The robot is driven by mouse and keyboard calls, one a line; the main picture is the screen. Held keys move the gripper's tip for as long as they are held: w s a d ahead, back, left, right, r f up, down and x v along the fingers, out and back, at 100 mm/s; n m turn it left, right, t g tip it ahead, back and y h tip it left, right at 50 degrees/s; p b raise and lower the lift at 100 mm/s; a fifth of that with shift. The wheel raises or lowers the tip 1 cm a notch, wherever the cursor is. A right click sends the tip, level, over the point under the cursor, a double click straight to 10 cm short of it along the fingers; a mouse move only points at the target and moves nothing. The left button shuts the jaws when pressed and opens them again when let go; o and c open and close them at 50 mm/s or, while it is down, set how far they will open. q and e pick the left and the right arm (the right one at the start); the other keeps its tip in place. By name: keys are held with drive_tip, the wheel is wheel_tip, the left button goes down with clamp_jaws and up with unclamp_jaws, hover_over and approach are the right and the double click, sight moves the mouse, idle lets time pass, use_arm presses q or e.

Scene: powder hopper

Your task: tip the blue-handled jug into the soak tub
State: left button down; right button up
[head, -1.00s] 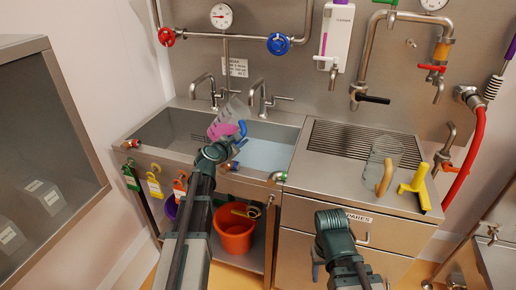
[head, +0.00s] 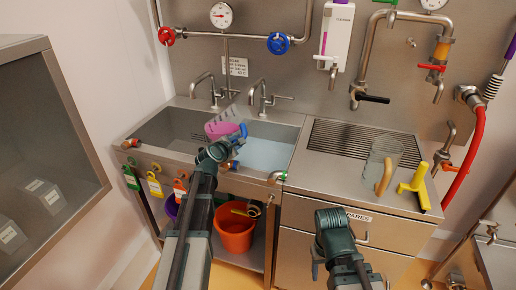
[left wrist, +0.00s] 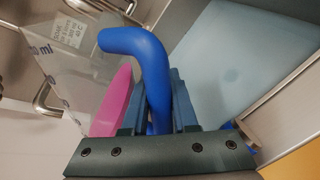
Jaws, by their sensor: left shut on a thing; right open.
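The clear jug (head: 231,113), with pink liquid (head: 221,129) inside, hangs near the divider between the two sink basins. My left gripper (head: 232,145) is shut on its blue handle. In the left wrist view, the handle (left wrist: 148,70) stands between the fingers, and the clear jug wall (left wrist: 75,65) with printed marks shows beside the pink liquid. The jug looks tilted; no stream is visible. The right basin, apparently the soak tub (head: 275,150), holds pale blue liquid and lies just right of the jug. My right gripper (head: 317,268) is open and empty before the drawers.
Two taps (head: 262,95) stand behind the basins. A clear jug with a tan handle (head: 383,178) and a yellow object (head: 414,184) stand on the right counter, beside the drain grid (head: 345,140). An orange bucket (head: 235,232) sits under the sink.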

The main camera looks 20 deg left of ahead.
use_arm(q)
drive_tip(key=shift+s+a+f+m+y, duration=0.1)
drive_tip(key=shift+a+f+m+y, duration=0.3)
drive_tip(key=shift+a+m+y, duration=0.25)
idle(0.8)
drive_tip(key=shift+s+a+r+m+g+y+p, duration=0.1)
drive_tip(key=shift+a+r+m+g+y+p, duration=0.15)
drive_tip(key=shift+r+m+y+p, duration=0.45)
idle(0.5)
drive_tip(key=shift+d+f+m+g, duration=0.25)
drive_tip(key=shift+d+f+m, duration=0.1)
drive_tip(key=shift+f+m, duration=0.1)
idle(0.9)
drive_tip(key=shift+a+f+m+y+b, duration=0.15)
drive_tip(key=shift+f+m+y+b, duration=0.2)
drive_tip(key=shift+m+y, duration=0.45)
idle(1.2)
drive_tip(key=shift+r+n+h, duration=0.4)
drive_tip(key=shift+n+h, duration=0.25)
drive_tip(key=shift+n, duration=0.15)
drive_tip(key=shift+a+n, duration=0.15)
drive_tip(key=shift+n, duration=0.15)
drive_tip(key=shift+a+r+h, duration=0.1)
drive_tip(key=shift+h, duration=0.2)
